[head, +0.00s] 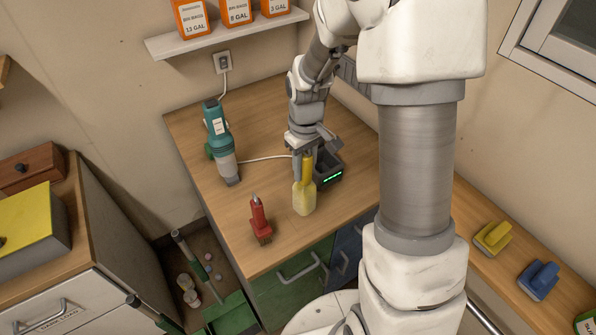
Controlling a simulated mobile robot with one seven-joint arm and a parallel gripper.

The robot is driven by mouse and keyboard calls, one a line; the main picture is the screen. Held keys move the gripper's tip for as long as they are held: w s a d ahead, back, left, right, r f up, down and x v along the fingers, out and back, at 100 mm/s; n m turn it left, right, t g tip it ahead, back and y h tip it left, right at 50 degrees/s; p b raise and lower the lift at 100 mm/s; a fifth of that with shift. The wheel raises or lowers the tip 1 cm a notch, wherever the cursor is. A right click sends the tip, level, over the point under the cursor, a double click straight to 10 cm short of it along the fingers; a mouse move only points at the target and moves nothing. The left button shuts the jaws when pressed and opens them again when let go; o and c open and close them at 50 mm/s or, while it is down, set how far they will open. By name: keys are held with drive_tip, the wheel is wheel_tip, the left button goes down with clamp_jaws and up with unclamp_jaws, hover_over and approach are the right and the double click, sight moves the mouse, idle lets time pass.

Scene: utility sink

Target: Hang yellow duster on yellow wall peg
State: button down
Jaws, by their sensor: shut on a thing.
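The yellow duster (304,196) is upright, with its yellow handle at the top and its paler head pointing down. My gripper (306,156) is above it, with its fingers closed around the upper part of the handle. The duster's head is over the wooden counter (268,105); I cannot tell whether it touches the top. No yellow wall peg shows in this view.
A dark charger (327,172) with a green light is close on the right.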

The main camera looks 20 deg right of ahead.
drive_tip(key=shift+w+a+f, duration=0.2)
drive_tip(key=shift+w+f, duration=0.1)
drive_tip(key=shift+w, duration=0.2)
drive_tip(key=shift+w+a+f, duration=0.2)
drive_tip(key=shift+w+f, duration=0.1)
drive_tip(key=shift+w, duration=0.15)
drive_tip(key=shift+f+p, duration=0.45)
drive_tip(key=shift+f, duration=1.45)
drive_tip(key=shift+f+b, duration=0.15)
drive_tip(key=shift+b, duration=0.15)
drive_tip(key=c, duration=0.6)
unclamp_jaws()
drive_tip(key=shift+o, duration=0.2)
